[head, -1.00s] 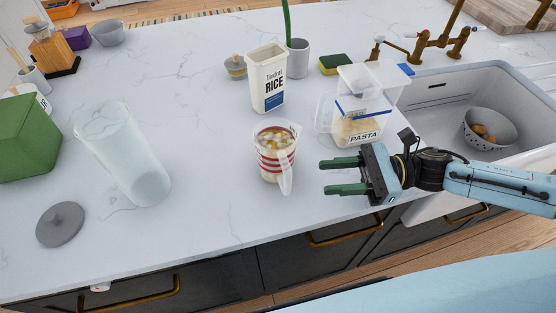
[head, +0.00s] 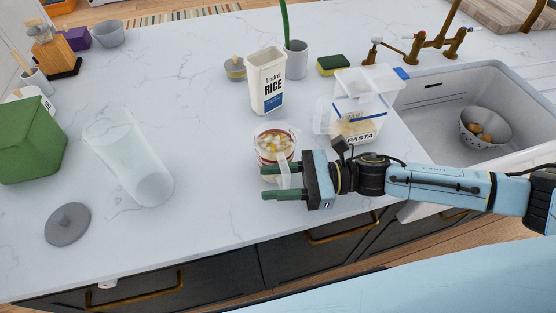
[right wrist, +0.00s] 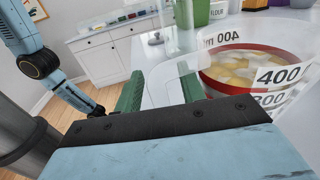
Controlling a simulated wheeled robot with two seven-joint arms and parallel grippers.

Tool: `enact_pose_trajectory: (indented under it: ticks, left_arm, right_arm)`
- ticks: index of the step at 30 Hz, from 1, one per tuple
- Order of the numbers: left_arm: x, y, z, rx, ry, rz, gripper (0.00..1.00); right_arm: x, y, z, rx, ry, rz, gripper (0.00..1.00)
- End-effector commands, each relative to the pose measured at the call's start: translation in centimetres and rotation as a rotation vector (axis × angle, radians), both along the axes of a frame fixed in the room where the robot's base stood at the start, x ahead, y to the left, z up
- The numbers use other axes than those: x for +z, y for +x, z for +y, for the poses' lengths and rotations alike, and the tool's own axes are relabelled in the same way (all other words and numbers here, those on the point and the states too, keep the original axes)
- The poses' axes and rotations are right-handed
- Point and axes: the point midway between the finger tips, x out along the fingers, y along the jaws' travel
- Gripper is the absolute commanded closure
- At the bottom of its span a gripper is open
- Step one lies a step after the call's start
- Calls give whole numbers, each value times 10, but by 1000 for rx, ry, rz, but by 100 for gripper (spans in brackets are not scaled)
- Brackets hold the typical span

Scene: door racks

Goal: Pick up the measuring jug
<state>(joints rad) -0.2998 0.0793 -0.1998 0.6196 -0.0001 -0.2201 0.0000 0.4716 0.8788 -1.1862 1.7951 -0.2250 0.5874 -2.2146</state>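The measuring jug (head: 277,141) is clear with red bands and number marks, and holds pale and yellow chunks. It stands upright on the counter (head: 215,215), left of the pasta container. My right gripper (head: 266,182) is open at the jug's front side, its green fingers pointing left. The jug's clear handle (head: 284,172) shows between the fingers. In the right wrist view the jug (right wrist: 255,68) is close on the right, and the clear handle lies between the two fingers (right wrist: 160,92). I cannot tell whether they touch it. My left gripper is not in view.
A rice container (head: 267,82) stands behind the jug, and a pasta container (head: 357,122) with a raised lid stands right of it. A tall clear container (head: 125,155) and a grey lid (head: 67,224) are at left. The sink (head: 430,120) is at right. Counter left of the jug is clear.

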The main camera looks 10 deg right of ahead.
Motion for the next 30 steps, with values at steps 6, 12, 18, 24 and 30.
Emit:
enact_pose_trajectory:
  ticks: [6, 12, 18, 24, 30]
  left_arm:
    - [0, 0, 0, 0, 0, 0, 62]
    - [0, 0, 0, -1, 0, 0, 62]
    - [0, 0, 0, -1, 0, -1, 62]
    - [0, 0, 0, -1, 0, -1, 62]
    - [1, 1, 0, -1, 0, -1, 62]
  right_arm:
    - [0, 0, 0, 0, 0, 1, 76]
    - [0, 0, 0, 0, 1, 1, 100]
    - [1, 0, 0, 1, 3, -1, 100]
    - [2, 0, 0, 1, 3, -2, 100]
    - [26, 0, -1, 2, 3, -7, 100]
